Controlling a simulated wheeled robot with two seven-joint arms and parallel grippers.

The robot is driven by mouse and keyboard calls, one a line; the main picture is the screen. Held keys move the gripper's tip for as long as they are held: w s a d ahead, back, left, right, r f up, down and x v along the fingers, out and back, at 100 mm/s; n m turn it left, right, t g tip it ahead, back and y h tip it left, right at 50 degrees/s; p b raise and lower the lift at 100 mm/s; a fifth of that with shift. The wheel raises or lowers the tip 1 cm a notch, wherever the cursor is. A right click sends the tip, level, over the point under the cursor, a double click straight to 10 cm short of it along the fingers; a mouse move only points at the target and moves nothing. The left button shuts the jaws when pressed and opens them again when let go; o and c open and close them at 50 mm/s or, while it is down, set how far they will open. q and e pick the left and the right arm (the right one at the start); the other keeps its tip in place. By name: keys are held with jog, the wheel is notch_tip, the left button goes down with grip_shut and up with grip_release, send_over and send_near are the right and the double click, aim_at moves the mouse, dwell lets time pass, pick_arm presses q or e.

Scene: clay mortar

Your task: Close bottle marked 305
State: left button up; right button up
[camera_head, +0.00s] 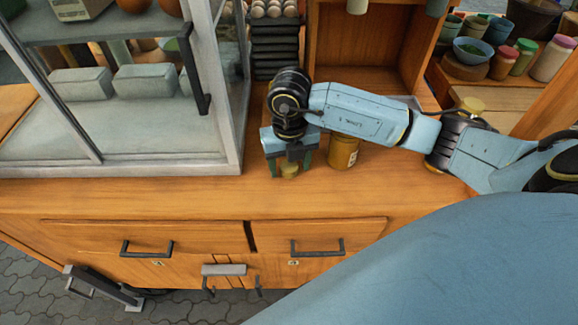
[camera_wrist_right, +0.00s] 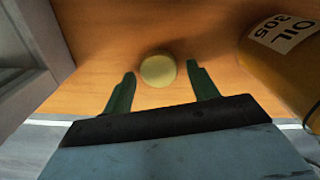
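The bottle (camera_head: 343,152), amber with a pale label, stands on the wooden counter, partly behind my right arm. In the right wrist view its label on the bottle (camera_wrist_right: 282,45) reads "OIL 305"; its top is out of that frame and hidden by my arm in the head view. A round yellowish cap (camera_wrist_right: 158,70) lies on the counter left of the bottle; it also shows in the head view (camera_head: 290,171). My right gripper (camera_wrist_right: 161,76) points down over the cap, fingers apart on either side with visible gaps. My left gripper is not in view.
A glass-fronted case (camera_head: 130,120) stands close on the left of the gripper. A wooden shelf box (camera_head: 360,45) is behind my arm. Jars and bowls (camera_head: 505,60) stand at the right back. The counter's front strip (camera_head: 200,200) is clear.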

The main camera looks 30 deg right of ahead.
aim_at(289, 167)
jog(key=c, duration=0.8)
jog(key=shift+r, duration=0.1)
